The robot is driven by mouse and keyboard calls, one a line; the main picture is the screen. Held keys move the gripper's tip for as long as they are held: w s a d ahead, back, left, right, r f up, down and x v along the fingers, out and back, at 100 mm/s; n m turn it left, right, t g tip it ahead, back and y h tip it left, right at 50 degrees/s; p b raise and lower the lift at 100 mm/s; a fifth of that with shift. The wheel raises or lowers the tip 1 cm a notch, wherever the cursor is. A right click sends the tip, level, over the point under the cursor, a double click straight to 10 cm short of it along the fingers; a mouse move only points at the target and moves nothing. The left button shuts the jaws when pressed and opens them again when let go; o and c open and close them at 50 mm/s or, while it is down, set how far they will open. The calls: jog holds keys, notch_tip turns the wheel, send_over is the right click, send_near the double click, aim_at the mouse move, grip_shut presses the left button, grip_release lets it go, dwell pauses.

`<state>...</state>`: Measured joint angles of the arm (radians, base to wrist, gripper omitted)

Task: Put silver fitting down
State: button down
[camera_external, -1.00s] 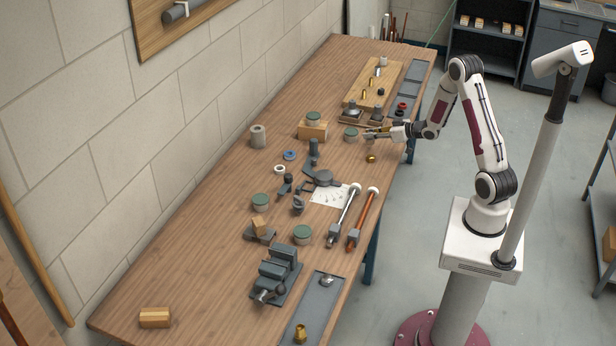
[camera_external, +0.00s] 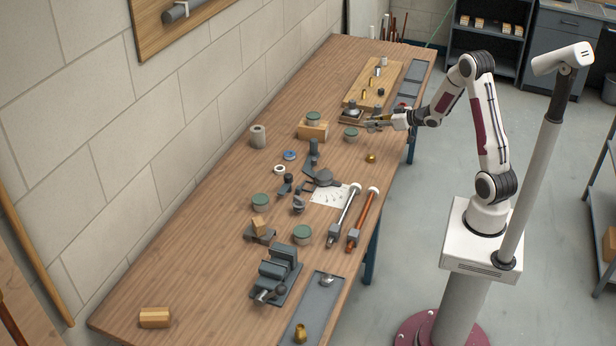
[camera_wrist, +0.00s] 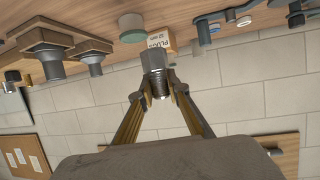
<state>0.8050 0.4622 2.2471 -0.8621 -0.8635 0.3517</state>
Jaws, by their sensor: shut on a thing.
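My gripper (camera_external: 372,123) is over the far part of the workbench (camera_external: 215,225), its arm reaching in from the right. In the wrist view my gripper (camera_wrist: 157,92) is shut on the silver fitting (camera_wrist: 153,61), a hex-headed piece with a threaded end between the fingertips. The fitting appears held clear of the bench. In the external view it is too small to make out at the fingertips. Another small silver piece (camera_external: 327,281) lies in the grey tray (camera_external: 316,308) at the near end.
A green-lidded tin (camera_external: 351,134) stands close to my gripper. A wooden board with several fittings (camera_external: 392,75) lies beyond it. A brass fitting (camera_external: 371,158) lies near the bench edge. Two pipes (camera_external: 362,220), a vise (camera_external: 278,272) and more tins crowd the middle and near bench.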

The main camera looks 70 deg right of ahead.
jog(key=shift+a, duration=0.1)
jog(key=w+a+n+y, duration=0.2)
jog(key=w+a, duration=0.2)
jog(key=a, duration=0.3)
jog(key=w+a+n+y, duration=0.2)
jog(key=w+a+y, duration=0.1)
jog(key=a, duration=0.4)
jog(key=shift+w+r+n, duration=0.15)
jog(key=shift+w+n, duration=0.15)
jog(key=shift+w, duration=0.15)
jog(key=shift+d, duration=0.1)
jog(key=shift+f, duration=3.15)
jog(key=shift+f, duration=1.85)
jog(key=shift+f, duration=0.15)
